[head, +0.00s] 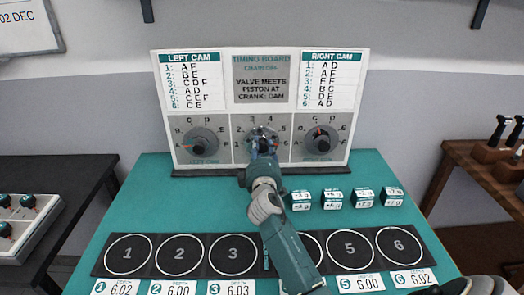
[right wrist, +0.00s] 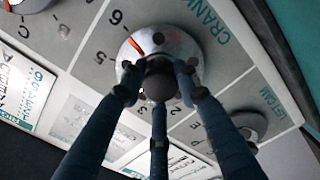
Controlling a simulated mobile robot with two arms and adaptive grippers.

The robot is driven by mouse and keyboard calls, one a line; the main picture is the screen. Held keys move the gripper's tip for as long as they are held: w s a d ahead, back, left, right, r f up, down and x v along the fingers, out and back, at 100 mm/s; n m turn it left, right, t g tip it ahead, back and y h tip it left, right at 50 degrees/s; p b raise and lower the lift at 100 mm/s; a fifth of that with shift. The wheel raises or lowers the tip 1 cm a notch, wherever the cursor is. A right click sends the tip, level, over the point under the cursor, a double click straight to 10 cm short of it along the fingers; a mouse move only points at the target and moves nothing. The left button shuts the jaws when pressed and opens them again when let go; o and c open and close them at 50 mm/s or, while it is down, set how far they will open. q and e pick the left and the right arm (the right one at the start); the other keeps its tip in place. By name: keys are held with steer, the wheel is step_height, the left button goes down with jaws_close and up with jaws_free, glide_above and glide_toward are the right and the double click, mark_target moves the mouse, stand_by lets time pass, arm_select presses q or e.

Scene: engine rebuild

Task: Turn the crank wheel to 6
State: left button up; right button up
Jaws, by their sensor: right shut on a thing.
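The crank wheel (head: 263,138) is the middle dial on the timing board (head: 205,153). My right gripper (head: 264,151) reaches it from the front and partly covers it. In the right wrist view the fingers of the right gripper (right wrist: 160,78) are closed around the dark central knob of the grey crank wheel (right wrist: 180,48). The wheel's orange pointer mark points toward the printed 6; the exact alignment is hard to judge. The 5 is beside it, and lower numbers are partly hidden by the fingers. My left gripper is not in view.
The left cam dial (head: 200,141) and right cam dial (head: 322,139) flank the crank. Small labelled blocks (head: 333,199) stand on the teal table (head: 150,200), behind a dark strip (head: 205,267) of numbered circles. A wooden tool rack (head: 497,160) is at right.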

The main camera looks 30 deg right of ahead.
steer(key=shift+a+f, duration=0.1)
steer(key=shift+f, duration=0.05)
steer(key=o, duration=1.1)
steer(key=shift+o, duration=0.2)
steer(key=v, duration=1.2)
steer(key=shift+a, duration=0.1)
